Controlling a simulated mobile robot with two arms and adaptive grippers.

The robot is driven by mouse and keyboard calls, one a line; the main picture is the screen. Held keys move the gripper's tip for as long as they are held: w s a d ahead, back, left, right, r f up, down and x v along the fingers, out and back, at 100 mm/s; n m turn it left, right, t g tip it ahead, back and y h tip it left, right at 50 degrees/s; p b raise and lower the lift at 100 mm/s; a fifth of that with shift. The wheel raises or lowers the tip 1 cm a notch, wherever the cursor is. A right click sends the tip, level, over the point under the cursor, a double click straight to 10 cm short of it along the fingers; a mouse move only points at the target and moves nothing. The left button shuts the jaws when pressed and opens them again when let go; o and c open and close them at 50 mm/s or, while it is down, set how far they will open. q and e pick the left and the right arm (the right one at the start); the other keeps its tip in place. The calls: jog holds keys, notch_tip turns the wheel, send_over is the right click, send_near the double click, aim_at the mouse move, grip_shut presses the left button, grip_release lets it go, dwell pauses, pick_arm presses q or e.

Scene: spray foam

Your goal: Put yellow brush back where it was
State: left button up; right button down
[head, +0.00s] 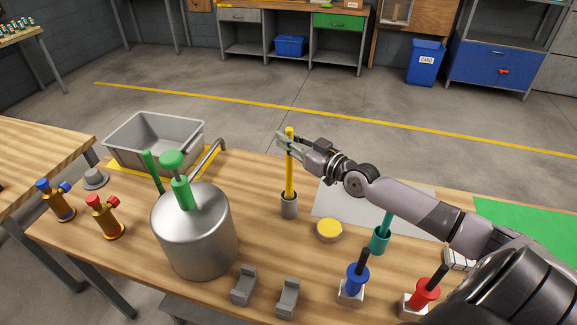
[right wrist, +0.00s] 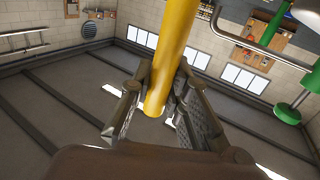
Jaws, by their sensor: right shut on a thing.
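The yellow brush (head: 290,178) stands upright with its handle pointing up. My right gripper (head: 287,144) reaches in from the right and is shut on the upper part of the yellow handle. In the right wrist view the handle (right wrist: 172,60) passes between the two fingers. My left gripper is not in view.
A steel tank (head: 195,240) with green fittings and a grey bin (head: 155,140) stand left of the cup. Two grey brackets (head: 244,285) lie in front.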

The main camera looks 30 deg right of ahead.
aim_at(292, 162)
jog(key=shift+f+b, duration=0.75)
jog(key=shift+f, duration=2.85)
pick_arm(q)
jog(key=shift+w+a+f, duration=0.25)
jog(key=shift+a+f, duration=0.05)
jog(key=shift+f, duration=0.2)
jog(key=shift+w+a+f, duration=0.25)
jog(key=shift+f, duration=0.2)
pick_arm(e)
jog(key=shift+f, duration=0.1)
jog(key=c, duration=1.6)
grip_release()
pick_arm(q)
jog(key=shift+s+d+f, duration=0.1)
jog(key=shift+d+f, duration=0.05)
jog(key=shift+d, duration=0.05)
pick_arm(e)
jog(key=shift+o, duration=0.3)
